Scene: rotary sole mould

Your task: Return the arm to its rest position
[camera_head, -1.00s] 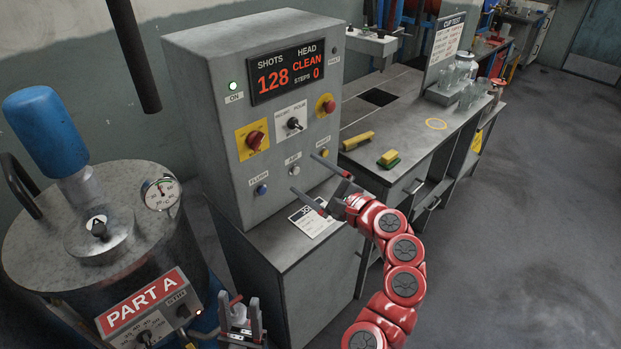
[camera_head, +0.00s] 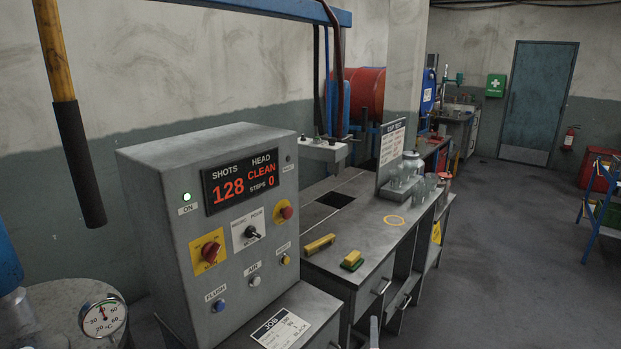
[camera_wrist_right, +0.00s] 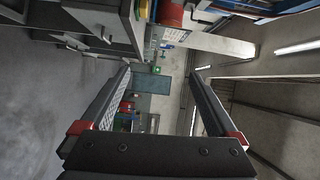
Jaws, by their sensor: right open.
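My right gripper shows in the head view only as a grey fingertip (camera_head: 374,333) at the bottom edge, in front of the control cabinet (camera_head: 150,215) and bench. The rest of my right arm is out of that view. In the right wrist view, the two dark fingers of my right gripper (camera_wrist_right: 158,75) stand wide apart with nothing between them. That view is turned sideways and looks across the room. My left gripper is in neither current view.
The cabinet display (camera_head: 240,183) reads 128, CLEAN and 0, beside a lit green lamp (camera_head: 187,197). A job card (camera_head: 281,328) lies on its ledge. The bench behind holds a yellow block (camera_head: 319,244), a yellow-green block (camera_head: 352,260) and glass jars. Open floor (camera_head: 500,260) lies right.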

